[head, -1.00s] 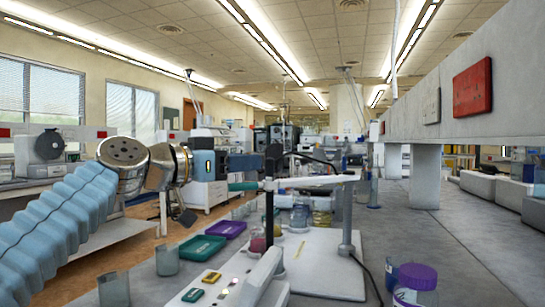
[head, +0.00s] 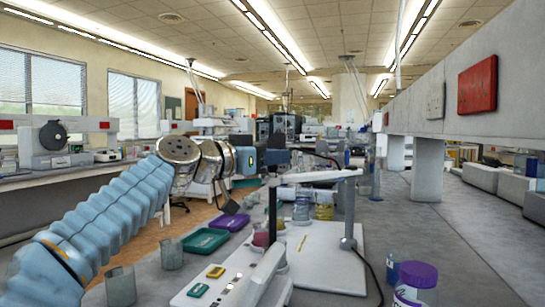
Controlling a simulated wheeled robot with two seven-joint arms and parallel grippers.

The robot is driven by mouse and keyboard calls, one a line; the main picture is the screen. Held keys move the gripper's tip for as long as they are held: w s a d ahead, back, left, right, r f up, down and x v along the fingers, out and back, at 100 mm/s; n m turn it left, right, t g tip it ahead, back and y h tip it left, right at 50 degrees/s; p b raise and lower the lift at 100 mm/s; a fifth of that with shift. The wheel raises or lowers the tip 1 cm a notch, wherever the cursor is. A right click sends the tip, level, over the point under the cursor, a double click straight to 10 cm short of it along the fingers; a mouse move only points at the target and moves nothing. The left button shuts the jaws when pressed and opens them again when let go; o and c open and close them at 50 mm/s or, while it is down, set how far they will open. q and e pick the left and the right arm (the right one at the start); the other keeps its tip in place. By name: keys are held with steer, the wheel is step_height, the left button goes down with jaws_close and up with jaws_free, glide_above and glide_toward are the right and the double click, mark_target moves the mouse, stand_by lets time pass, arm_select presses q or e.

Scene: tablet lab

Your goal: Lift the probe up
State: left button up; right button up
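The probe (head: 272,218) is a thin dark upright stick below the tip of a white jointed stand arm (head: 315,176). Its dark top has a cable curving off to the right. The arm is on a grey post (head: 348,215) over a white base plate (head: 325,262). My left gripper (head: 276,158) comes in from the left at the height of the probe's top and overlaps it in the head view. The finger gap is too small and dark to read, so I cannot tell whether it touches the probe. My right gripper is not in view.
A green tray (head: 205,241) and purple tray (head: 231,223) lie left of the stand. Glass beakers (head: 121,287) stand near the left edge. A white instrument (head: 228,285) is in front, and a purple-lidded jar (head: 418,274) at right. The grey bench right of the stand is largely clear.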

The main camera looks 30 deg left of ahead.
arm_select(q)
jaws_close()
steer(key=shift+r, duration=0.15)
step_height(320, 180, up, 7)
steer(key=shift+p, duration=0.75)
steer(key=shift+r, duration=0.35)
steer(key=shift+s, duration=0.1)
steer(key=o, duration=0.7)
jaws_free()
